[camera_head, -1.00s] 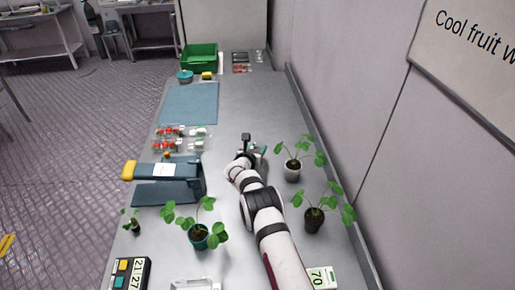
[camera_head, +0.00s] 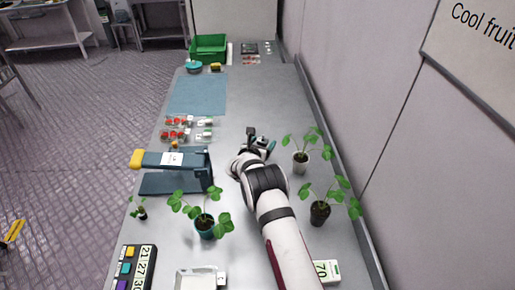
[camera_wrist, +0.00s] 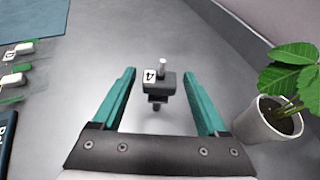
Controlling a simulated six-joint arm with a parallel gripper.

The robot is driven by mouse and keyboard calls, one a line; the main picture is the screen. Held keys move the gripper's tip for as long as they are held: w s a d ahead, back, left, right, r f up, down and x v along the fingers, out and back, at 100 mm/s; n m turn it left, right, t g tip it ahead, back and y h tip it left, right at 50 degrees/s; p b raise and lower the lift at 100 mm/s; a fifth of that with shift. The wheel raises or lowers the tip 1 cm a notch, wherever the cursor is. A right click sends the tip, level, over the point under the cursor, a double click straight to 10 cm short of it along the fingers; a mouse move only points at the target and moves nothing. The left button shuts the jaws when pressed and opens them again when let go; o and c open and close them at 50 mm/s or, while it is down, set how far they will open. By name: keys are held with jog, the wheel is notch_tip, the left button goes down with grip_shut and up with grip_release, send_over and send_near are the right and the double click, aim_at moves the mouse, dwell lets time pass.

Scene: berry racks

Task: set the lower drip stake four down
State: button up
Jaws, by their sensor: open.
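Drip stake four (camera_wrist: 160,84) is a small dark block with a white "4" tag and a pale metal pin at its far end. In the wrist view it sits between the two teal fingers of my gripper (camera_wrist: 160,98), with a gap on each side. The fingers are open and touch nothing that I can see. I cannot tell whether the stake's lower end rests on the bench. In the head view my gripper (camera_head: 260,144) is over the middle of the bench, partly hidden by my arm.
A white-potted plant (camera_wrist: 268,122) stands close right of my gripper. A blue press-like stand (camera_head: 180,182) and berry packs (camera_head: 176,134) are left.

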jog(key=v, duration=0.9)
jog(key=s+d+r+m+g+h, duration=0.5)
jog(key=s+d+r+m, duration=0.5)
jog(key=d+r+m, duration=0.25)
jog(key=s+d+r+m+g, duration=0.2)
jog(key=s+d+m+g, duration=0.15)
jog(key=s+m, duration=0.5)
jog(key=s+a+m+g+y, duration=0.25)
jog(key=s+m, duration=0.25)
jog(key=s, duration=0.5)
jog(key=s+a+m+g+y, duration=0.15)
jog(key=s+m+y, duration=0.3)
jog(key=s, duration=0.65)
jog(key=s+a+m+y, duration=0.4)
jog(key=s+a+m, duration=0.2)
jog(key=s+a, duration=0.2)
jog(key=shift+s+a+m+y, duration=0.3)
jog(key=shift+a+m+y, duration=0.05)
jog(key=shift+a+y, duration=0.05)
